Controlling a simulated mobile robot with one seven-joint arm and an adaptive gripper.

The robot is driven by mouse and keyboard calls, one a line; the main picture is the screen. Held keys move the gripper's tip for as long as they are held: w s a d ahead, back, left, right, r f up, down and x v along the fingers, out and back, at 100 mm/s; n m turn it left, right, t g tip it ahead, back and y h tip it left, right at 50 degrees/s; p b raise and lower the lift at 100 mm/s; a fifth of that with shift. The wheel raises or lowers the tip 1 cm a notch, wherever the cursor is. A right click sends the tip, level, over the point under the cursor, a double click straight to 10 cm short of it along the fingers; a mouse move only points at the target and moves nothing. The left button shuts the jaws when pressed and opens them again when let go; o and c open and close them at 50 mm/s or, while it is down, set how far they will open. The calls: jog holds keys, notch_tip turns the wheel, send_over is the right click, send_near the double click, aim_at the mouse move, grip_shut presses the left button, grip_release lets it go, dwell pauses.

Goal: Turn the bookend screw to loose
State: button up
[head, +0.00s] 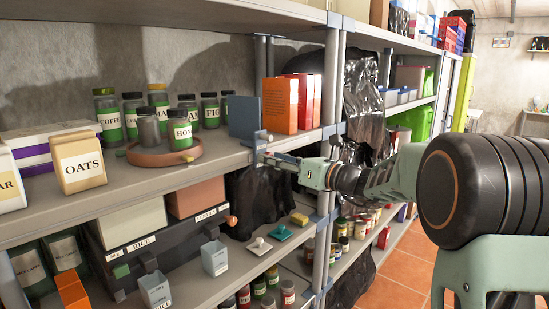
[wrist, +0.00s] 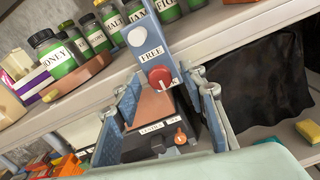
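In the wrist view the bookend (wrist: 158,52) carries a "FREE" label, a pale round disc (wrist: 138,37) and a red round screw knob (wrist: 160,77) with a white mark. A second label by the knob is mostly hidden. My gripper (head: 270,158) is at the shelf edge just in front of the bookend. In the wrist view my gripper (wrist: 166,86) is open, with the knob between its fingertips in the picture; contact cannot be told.
The orange books (head: 281,104) stand right of the bookend. A round terracotta tray (head: 165,154) with labelled jars stands to the left. A shelf post (head: 329,110) is close on the right. A dark case (head: 165,243) and small items fill the lower shelf.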

grip_shut()
dwell(0.3)
jog(key=shift+f+b, duration=0.1)
jog(key=shift+b, duration=0.25)
